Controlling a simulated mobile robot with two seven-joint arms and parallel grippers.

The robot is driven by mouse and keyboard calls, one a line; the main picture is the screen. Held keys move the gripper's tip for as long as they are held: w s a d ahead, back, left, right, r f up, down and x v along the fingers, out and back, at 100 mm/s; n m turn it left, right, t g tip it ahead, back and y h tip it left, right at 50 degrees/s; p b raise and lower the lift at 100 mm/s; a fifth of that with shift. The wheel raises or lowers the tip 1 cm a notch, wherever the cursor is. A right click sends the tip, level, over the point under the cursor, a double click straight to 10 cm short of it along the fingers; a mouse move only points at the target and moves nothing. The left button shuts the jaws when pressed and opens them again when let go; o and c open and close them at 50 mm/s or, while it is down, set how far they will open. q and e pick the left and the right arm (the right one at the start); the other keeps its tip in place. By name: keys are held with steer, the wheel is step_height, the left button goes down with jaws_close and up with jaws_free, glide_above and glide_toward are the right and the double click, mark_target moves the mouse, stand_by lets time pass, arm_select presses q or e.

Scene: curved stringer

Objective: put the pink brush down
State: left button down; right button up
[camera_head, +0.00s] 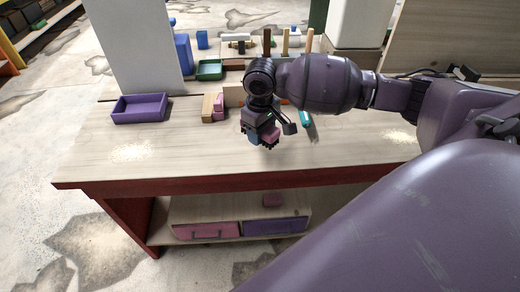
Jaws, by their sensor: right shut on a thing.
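The rest of the brush is hidden by the gripper. I cannot tell whether the brush touches the bench top. My left gripper is not in view.
A purple tray (140,108) sits at the left of the bench, a green tray (210,69) further back. Tan and pink blocks (213,107) stand just left of my gripper, and a teal item (306,119) lies right of it. The front bench top is clear.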

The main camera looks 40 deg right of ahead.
mark_target(261, 155)
steer(key=shift+f, duration=0.55)
step_height(261, 155, down, 5)
steer(key=shift+f+b, duration=0.15)
steer(key=shift+b, duration=0.45)
steer(key=shift+f, duration=0.2)
steer(key=shift+r, duration=0.1)
steer(key=shift+f, duration=0.3)
